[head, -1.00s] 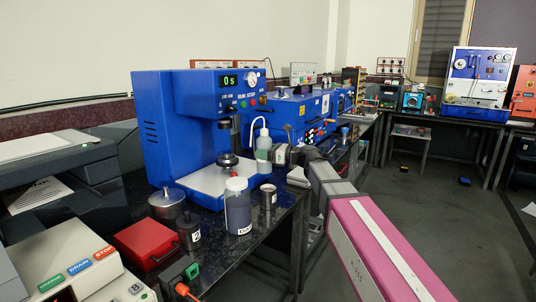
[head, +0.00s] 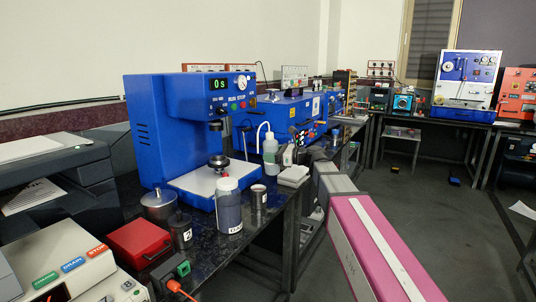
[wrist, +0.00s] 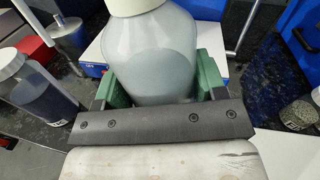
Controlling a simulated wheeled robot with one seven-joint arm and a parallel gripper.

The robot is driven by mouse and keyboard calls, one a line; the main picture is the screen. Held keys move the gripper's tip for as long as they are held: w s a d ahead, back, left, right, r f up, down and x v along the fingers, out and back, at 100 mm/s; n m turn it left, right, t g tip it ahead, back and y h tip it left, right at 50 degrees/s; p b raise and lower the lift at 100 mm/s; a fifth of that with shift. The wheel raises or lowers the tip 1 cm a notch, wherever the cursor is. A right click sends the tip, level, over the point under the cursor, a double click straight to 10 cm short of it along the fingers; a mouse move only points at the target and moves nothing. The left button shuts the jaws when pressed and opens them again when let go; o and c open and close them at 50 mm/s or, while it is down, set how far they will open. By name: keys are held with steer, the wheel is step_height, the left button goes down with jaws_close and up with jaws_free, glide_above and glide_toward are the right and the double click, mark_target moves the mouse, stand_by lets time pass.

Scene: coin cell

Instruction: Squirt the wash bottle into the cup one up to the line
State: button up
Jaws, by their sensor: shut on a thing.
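The wash bottle (head: 271,150) is pale and translucent with a white cap and a thin bent spout. It is upright beside the blue press. My gripper (head: 285,156) is shut on it; in the wrist view the green fingers of my gripper (wrist: 160,85) press both sides of the bottle (wrist: 150,60). A small metal cup (head: 258,197) stands on the dark bench, left of and nearer than the bottle. Its label and inside are too small to read, so I cannot confirm it is cup one. The spout tip is clearly not over this cup in the head view.
A labelled jar of dark material (head: 229,208) stands beside the cup. A dark container marked 2 (head: 181,231), a metal pot (head: 159,208) and a red box (head: 138,242) are farther left. The blue press (head: 165,130) rises behind. A small open container of grey grains (wrist: 299,113) shows at the wrist view's right.

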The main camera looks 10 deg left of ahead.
mark_target(271, 165)
steer(key=shift+f, duration=2.75)
steer(key=shift+o, duration=0.2)
steer(key=c, duration=0.7)
steer(key=shift+o, duration=0.2)
stand_by(0.4)
stand_by(0.8)
steer(key=o, duration=0.6)
steer(key=shift+r, duration=0.15)
